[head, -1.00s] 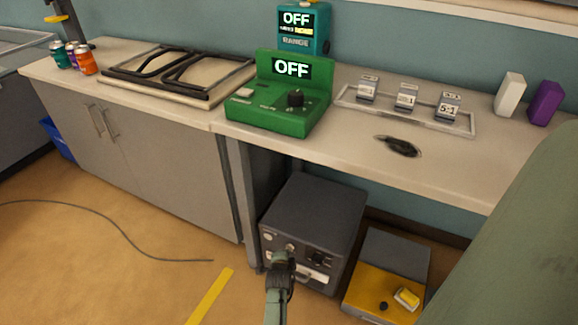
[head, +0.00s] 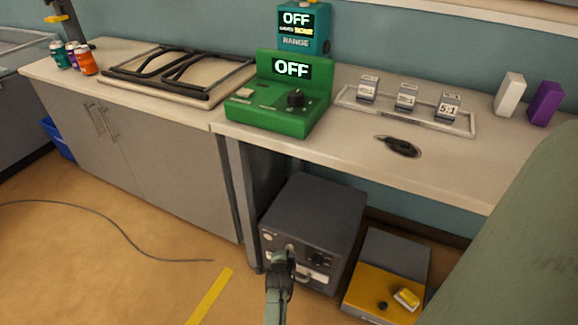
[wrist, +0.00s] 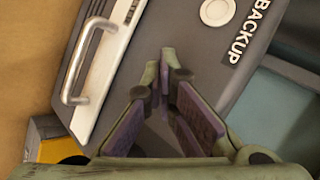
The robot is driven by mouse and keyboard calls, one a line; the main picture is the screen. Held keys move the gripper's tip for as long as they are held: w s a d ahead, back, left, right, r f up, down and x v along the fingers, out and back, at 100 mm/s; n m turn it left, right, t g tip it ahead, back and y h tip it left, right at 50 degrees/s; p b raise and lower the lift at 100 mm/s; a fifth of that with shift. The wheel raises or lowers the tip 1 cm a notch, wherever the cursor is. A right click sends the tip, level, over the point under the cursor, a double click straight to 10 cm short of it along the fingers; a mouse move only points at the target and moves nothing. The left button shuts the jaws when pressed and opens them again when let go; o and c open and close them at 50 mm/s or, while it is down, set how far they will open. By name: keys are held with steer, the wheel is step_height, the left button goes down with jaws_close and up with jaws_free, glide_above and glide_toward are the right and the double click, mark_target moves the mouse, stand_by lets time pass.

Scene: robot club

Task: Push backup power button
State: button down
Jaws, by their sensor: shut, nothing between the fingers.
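A dark grey box (head: 318,205) stands on the floor under the counter. In the wrist view its front panel carries the label BACKUP (wrist: 250,32) beside a round pale button (wrist: 217,11) at the top edge. A pale metal handle (wrist: 88,62) is on the same panel. My gripper (head: 284,254) is in front of this panel in the head view and hides part of it. In the wrist view my gripper (wrist: 166,62) has its fingertips together, with nothing between them. The fingertips appear below and left of the button; whether they touch the panel I cannot tell.
A yellow-and-grey box (head: 385,280) sits to the right on the floor. The counter (head: 345,150) overhangs the dark box and holds a green unit (head: 280,105) reading OFF. A cable (head: 120,232) lies on the open floor at left.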

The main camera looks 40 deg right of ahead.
steer(key=shift+d, duration=0.1)
steer(key=shift+w+d, duration=0.15)
steer(key=shift+d, duration=0.2)
stand_by(0.5)
steer(key=shift+a, duration=0.4)
steer(key=shift+s, duration=0.2)
steer(key=s+a+p, duration=0.2)
steer(key=a, duration=0.3)
steer(key=shift+a+p, duration=0.3)
steer(key=shift+p, duration=0.05)
steer(key=shift+s, duration=0.1)
